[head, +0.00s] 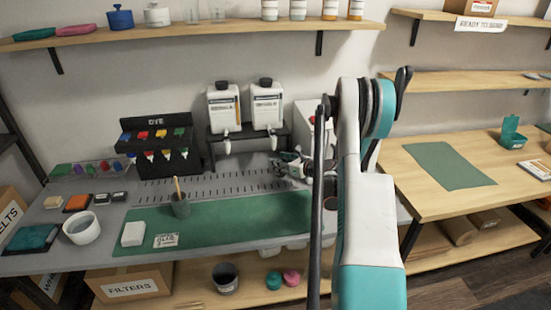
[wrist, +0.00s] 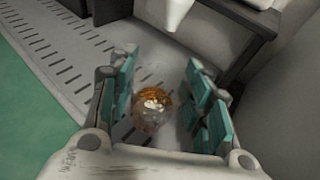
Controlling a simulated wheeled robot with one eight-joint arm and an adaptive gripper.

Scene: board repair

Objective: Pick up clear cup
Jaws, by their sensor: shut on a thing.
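The clear cup (wrist: 153,108) shows in the wrist view between the pads of my gripper (wrist: 162,65), with amber colour and pale glints in it. Its clear walls are hard to make out, so I cannot see exactly where the pads meet it. My gripper is shut on the cup. In the head view my gripper (head: 302,168) is at the right end of the grey workbench, just right of the white dispensers' spouts. The cup cannot be made out clearly there.
Two white dispenser bottles (head: 243,107) hang on a black bracket, with spouts over the slotted grey strip (head: 215,183). A green mat (head: 225,222) lies in front, holding a dark pot with a stick (head: 180,205) and a white block (head: 133,233). A dye rack (head: 158,145) stands left.

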